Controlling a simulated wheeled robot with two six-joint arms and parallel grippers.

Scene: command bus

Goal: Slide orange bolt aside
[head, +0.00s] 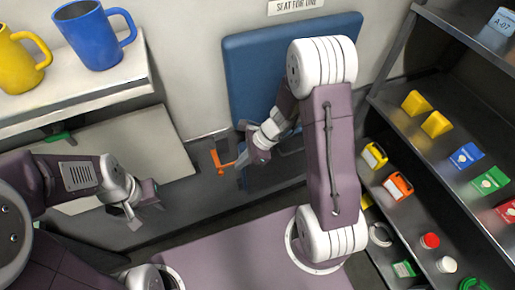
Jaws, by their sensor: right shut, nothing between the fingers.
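The orange bolt (217,158) shows as a thin bracket-shaped piece at the left edge of the blue panel (243,88). My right gripper (243,158) is shut with nothing between its fingers. Its tips are right beside the bolt's right end; I cannot tell whether they touch it. The arm hides part of the blue panel. My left gripper (146,207) hangs open and empty to the lower left, in front of the pale panel, well apart from the bolt.
A white shelf (75,92) at upper left holds a blue mug (95,38) and a yellow mug (20,62). A green piece (60,136) sits below it. Dark shelving (405,112) with several small packs and containers stands close on the right.

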